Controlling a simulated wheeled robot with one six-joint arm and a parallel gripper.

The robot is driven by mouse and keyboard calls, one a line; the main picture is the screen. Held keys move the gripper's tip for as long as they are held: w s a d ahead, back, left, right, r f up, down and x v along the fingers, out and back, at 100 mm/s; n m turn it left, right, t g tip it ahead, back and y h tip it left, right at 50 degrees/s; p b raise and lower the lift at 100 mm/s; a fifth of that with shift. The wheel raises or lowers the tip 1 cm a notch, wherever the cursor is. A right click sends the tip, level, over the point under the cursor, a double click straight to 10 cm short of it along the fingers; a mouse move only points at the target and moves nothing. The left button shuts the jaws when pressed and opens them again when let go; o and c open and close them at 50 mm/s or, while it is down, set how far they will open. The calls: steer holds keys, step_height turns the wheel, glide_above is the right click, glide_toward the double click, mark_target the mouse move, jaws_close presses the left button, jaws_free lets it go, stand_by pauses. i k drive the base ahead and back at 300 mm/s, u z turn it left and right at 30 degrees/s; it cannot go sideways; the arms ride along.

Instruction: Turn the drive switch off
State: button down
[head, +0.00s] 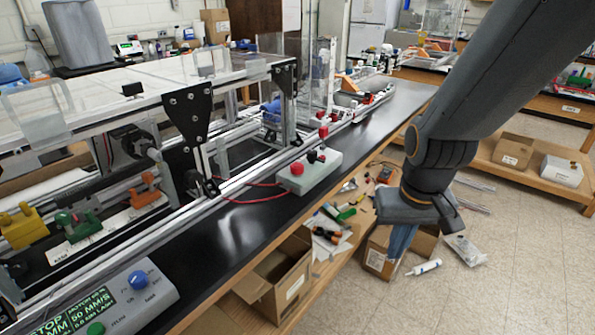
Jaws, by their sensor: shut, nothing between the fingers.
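A grey control box (130,305) sits at the lower left on the black bench, with a lit green display, a blue knob (138,280) and a green button (96,328). A smaller pale box (309,174) sits mid-bench, with red knobs and a black switch-like part (312,157) on top. I cannot read which control is the drive switch. My gripper (398,258) points down at the right, beyond the bench's front edge, apart from both boxes. It is shut and empty.
The extrusion frame (215,190) runs along the back of the bench (240,240). Red cables lie near the pale box. Cardboard boxes (290,275) and loose tools fill a lower shelf. Open floor (500,280) lies at right.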

mark_target(311, 154)
steer(key=u, duration=0.1)
steer(key=k, duration=0.35)
steer(key=z, duration=0.75)
steer(key=i, duration=1.5)
steer(key=u, duration=0.75)
